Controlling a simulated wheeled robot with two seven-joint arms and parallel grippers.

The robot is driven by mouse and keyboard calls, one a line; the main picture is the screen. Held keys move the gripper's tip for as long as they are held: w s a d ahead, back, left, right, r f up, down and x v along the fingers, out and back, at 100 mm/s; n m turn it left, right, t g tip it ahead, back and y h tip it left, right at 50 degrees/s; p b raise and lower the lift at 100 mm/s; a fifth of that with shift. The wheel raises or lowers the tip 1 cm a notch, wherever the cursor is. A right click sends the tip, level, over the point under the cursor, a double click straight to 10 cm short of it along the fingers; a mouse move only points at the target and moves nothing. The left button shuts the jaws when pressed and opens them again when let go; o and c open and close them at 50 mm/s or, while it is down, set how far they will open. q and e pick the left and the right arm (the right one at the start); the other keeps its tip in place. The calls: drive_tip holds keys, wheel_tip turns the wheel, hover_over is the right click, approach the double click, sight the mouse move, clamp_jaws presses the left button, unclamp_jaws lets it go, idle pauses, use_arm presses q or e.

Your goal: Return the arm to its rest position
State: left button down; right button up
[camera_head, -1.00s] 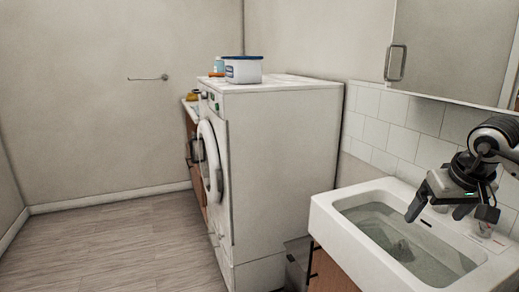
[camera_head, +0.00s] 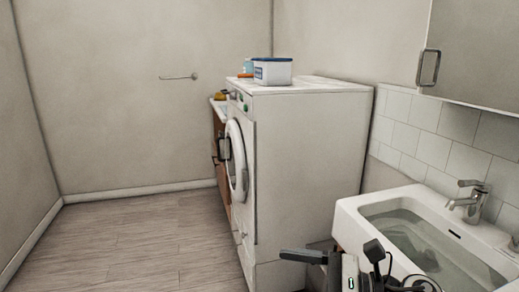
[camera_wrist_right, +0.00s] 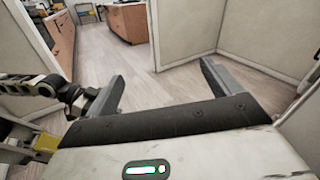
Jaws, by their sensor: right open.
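In the head view part of my right arm and gripper shows low in the picture, at the bottom edge left of the sink (camera_head: 347,222). The gripper is cut off there, and I see nothing held. My left gripper does not show in the head view. Part of a dark arm link of mine shows at the left of the right wrist view.
A white washing machine (camera_head: 308,160) stands left of the sink, with a white tub with a blue lid (camera_head: 272,71) on top. The sink has a metal tap (camera_head: 470,200); a cabinet hangs above. The floor (camera_head: 130,245) at left is clear. Wooden cabinets (camera_wrist_right: 62,42) show in the wrist view.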

drive_tip(key=s+d+f+n+t+h, duration=0.2)
drive_tip(key=s+f+n+h, duration=0.2)
drive_tip(key=f+n, duration=0.3)
drive_tip(key=s+d+f+n+t+h, duration=0.2)
drive_tip(key=s+d+f+n+h, duration=0.1)
drive_tip(key=f+n, duration=0.4)
drive_tip(key=s+d+f+n+t+h+p, duration=0.1)
drive_tip(key=s+d+f+n+t+h, duration=0.1)
drive_tip(key=s+f+n+h, duration=0.3)
drive_tip(key=shift+s+d+f+n+t+h, duration=0.2)
drive_tip(key=shift+d+f+n+t+h, duration=0.1)
drive_tip(key=shift+d+f+n+h, duration=0.7)
drive_tip(key=shift+a+r+y, duration=0.1)
drive_tip(key=shift+a+y, duration=0.15)
drive_tip(key=shift+y, duration=0.05)
